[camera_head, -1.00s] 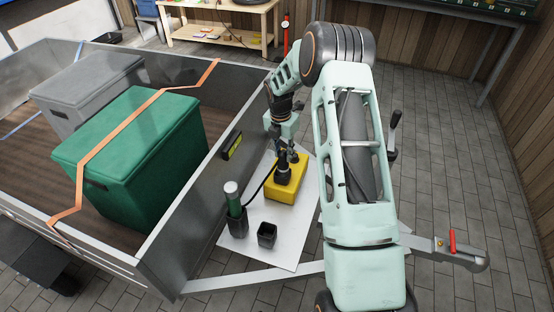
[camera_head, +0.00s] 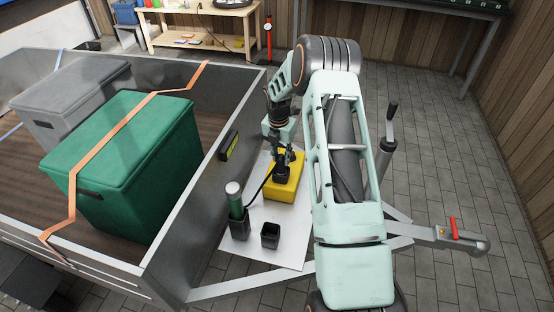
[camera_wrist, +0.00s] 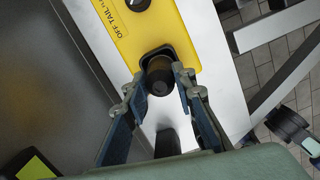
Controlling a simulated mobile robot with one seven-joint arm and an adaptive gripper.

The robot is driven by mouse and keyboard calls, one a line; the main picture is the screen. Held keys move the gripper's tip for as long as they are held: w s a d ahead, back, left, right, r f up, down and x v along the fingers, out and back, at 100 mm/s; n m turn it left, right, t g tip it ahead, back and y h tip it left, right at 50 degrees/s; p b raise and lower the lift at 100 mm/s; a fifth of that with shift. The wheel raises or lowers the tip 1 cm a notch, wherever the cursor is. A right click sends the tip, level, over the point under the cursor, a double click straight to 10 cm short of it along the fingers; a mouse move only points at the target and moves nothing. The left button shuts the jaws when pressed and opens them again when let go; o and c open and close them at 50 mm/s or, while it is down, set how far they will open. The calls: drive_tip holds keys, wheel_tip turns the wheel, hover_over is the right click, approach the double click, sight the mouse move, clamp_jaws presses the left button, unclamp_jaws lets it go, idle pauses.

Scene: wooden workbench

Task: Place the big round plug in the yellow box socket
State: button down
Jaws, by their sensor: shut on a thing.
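My gripper (camera_wrist: 158,88) is shut on the big round plug (camera_wrist: 160,76), a black cylinder with a cable. In the wrist view the fingers lie on both sides of it. The plug stands at the dark socket (camera_wrist: 150,54) near the end of the yellow box (camera_wrist: 178,38). I cannot tell how deep it sits, since the plug hides most of the opening. In the head view the plug (camera_head: 282,173) is upright over the left part of the yellow box (camera_head: 288,190), with my gripper (camera_head: 284,160) just above it.
The box stands on a white board (camera_head: 292,222) beside the trailer wall (camera_head: 205,200). A green-topped cylinder (camera_head: 234,200) in a black holder and an empty black square holder (camera_head: 270,236) stand in front. A black cable runs left from the plug.

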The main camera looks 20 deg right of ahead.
drive_tip(key=shift+f, duration=0.15)
drive_tip(key=c, duration=1.6)
unclamp_jaws()
wheel_tip(320, 180, up, 12)
drive_tip(key=s+a+p, duration=0.1)
drive_tip(key=p, duration=0.1)
